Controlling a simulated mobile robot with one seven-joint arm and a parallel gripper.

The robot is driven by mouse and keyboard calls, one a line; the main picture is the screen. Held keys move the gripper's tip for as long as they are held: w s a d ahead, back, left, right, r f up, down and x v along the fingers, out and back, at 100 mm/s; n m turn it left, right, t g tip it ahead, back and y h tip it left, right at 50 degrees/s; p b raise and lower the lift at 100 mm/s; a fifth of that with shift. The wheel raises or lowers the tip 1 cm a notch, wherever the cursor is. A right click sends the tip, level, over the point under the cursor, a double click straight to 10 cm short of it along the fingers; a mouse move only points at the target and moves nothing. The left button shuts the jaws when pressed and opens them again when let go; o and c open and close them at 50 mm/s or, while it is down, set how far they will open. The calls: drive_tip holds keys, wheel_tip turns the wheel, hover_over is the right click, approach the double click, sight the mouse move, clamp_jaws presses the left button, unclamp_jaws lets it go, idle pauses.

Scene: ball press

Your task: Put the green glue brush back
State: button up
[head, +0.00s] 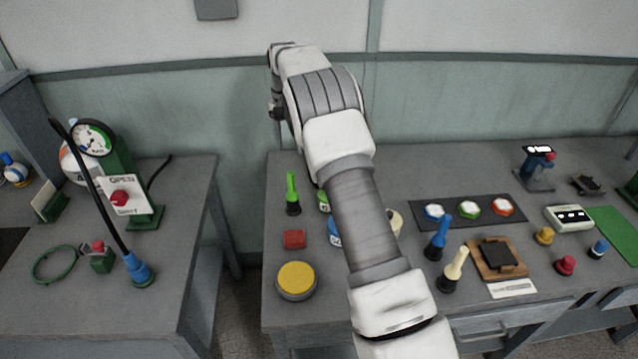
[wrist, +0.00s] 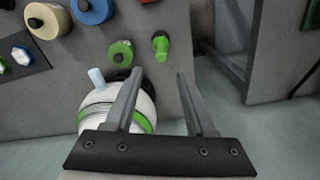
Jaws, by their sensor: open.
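The green glue brush (head: 292,190) stands upright on a dark base near the left end of the right-hand table. It also shows in the wrist view (wrist: 161,44), above and apart from my fingertips. A green pot (head: 323,200) stands just right of it, partly behind my arm; it also shows in the wrist view (wrist: 120,53). My gripper (wrist: 158,73) is open, with nothing between its fingers. In the head view my arm reaches up over the table, and the fingertips cannot be made out there.
A white ball with a green band (wrist: 112,108) is beside my left finger in the wrist view. A blue pot (head: 334,234), red block (head: 294,239) and yellow disc (head: 296,280) are near the brush. Blue (head: 438,240) and cream (head: 454,270) brushes stand further right.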

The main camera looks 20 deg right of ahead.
drive_tip(key=s+r+n+t, duration=0.2)
drive_tip(key=s+r+t, duration=0.1)
drive_tip(key=s+r, duration=1.5)
drive_tip(key=s+f+n+t, duration=0.2)
drive_tip(key=s+n, duration=0.1)
drive_tip(key=s, duration=2.1)
drive_tip(key=shift+s+n, duration=0.35)
drive_tip(key=shift+n, duration=0.05)
drive_tip(key=shift+c, duration=0.4)
drive_tip(key=shift+d, duration=0.1)
